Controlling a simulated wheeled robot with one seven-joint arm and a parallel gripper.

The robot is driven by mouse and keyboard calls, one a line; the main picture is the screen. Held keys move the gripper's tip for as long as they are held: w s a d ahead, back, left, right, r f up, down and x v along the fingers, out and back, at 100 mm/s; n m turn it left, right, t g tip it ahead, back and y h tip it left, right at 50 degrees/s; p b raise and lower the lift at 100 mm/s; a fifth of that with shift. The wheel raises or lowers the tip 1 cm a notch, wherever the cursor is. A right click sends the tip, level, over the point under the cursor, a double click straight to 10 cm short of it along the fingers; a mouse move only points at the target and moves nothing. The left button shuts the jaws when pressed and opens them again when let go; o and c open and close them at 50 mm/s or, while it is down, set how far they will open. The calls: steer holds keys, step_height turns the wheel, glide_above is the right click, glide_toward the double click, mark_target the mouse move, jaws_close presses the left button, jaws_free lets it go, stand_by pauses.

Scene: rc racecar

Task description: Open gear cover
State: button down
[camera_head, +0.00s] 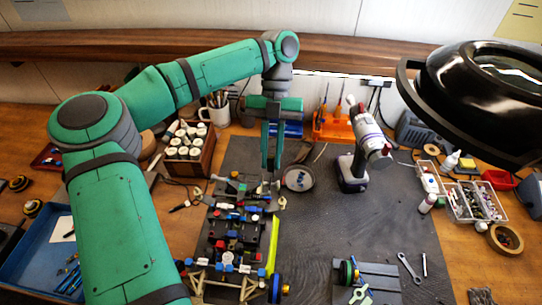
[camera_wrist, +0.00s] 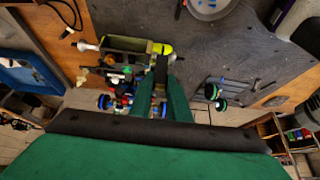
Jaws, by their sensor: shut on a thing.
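The RC racecar (camera_head: 238,238), a dark chassis with many small coloured parts, lies on the dark grey mat at the lower centre of the head view. It also shows in the wrist view (camera_wrist: 118,76), partly hidden by my fingers. My gripper (camera_head: 268,184) points down at the far end of the car. In the wrist view my two green fingers (camera_wrist: 160,84) are close together, shut on a small dark piece (camera_wrist: 161,68) at the car. This piece may be the gear cover; its outline is too small to tell, and I cannot tell whether it is raised.
A round dish (camera_head: 299,178) and a cordless screwdriver (camera_head: 362,150) stand right of my gripper. A wooden bottle rack (camera_head: 190,150) is to the left. A black lamp (camera_head: 480,95) overhangs the right side.

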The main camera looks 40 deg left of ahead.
stand_by(0.3)
steer(key=c, duration=1.7)
jaws_free()
steer(key=shift+o, duration=0.2)
steer(key=v, duration=1)
steer(key=shift+r, duration=0.4)
steer(key=shift+w, duration=0.1)
